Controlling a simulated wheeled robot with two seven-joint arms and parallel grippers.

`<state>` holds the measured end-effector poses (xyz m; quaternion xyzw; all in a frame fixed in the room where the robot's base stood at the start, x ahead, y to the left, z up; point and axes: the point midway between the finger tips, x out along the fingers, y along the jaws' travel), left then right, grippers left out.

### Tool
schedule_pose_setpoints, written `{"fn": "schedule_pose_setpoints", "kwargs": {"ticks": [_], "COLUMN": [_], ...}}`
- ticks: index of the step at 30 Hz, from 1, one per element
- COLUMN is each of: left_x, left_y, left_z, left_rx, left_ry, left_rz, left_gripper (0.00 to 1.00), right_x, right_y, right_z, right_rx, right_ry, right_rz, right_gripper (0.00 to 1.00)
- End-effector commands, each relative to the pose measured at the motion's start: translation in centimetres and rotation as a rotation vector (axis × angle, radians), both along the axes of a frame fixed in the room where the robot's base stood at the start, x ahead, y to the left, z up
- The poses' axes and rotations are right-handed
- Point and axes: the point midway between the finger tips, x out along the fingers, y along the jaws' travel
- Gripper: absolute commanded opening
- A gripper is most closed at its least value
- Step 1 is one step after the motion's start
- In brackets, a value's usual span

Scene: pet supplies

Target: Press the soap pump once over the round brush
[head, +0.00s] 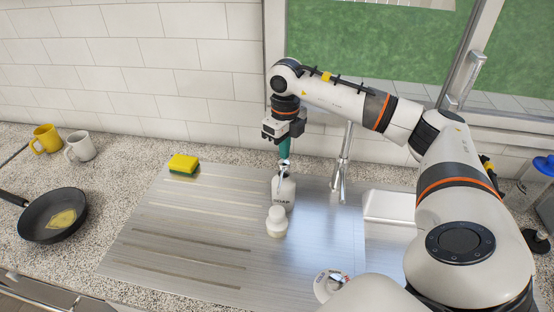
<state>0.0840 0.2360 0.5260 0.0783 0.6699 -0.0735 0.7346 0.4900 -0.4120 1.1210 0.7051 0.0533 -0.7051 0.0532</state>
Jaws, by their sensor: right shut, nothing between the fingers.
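A white soap bottle (286,196) marked SOAP stands upright on the metal drainboard, with its pump (282,170) on top. A white round brush (277,222) with a knob on top sits just in front of the bottle, partly overlapping its lower part in the head view. My right gripper (284,155) points down directly above the pump, its teal fingers shut and empty. The fingertips are at or very close to the pump head; I cannot tell if they touch. My left gripper is not in view.
A metal tap (343,168) stands close to the right of the bottle, by the sink. A yellow-green sponge (183,164) lies to the left. Farther left are a pan (40,222), a yellow mug (46,139) and a white mug (82,147).

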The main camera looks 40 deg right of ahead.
Motion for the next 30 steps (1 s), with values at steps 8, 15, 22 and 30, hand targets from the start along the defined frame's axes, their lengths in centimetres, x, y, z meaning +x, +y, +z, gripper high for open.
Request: {"fn": "schedule_pose_setpoints", "kwargs": {"ticks": [8,15,22,30], "left_x": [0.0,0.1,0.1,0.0], "left_y": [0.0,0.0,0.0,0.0], "left_z": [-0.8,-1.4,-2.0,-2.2], "left_rx": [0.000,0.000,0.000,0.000], "left_ry": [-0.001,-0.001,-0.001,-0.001], "left_rz": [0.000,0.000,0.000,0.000], "left_gripper": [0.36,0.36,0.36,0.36], "right_x": [0.0,0.0,0.0,-0.1], "right_y": [0.0,0.0,0.0,0.1], "right_z": [-1.0,-1.9,-2.7,-3.2], "right_rx": [0.000,0.000,0.000,0.000], "right_ry": [0.000,0.000,0.001,0.004], "right_rz": [0.000,0.000,0.000,0.001], "right_gripper": [0.00,0.00,0.00,0.00]}}
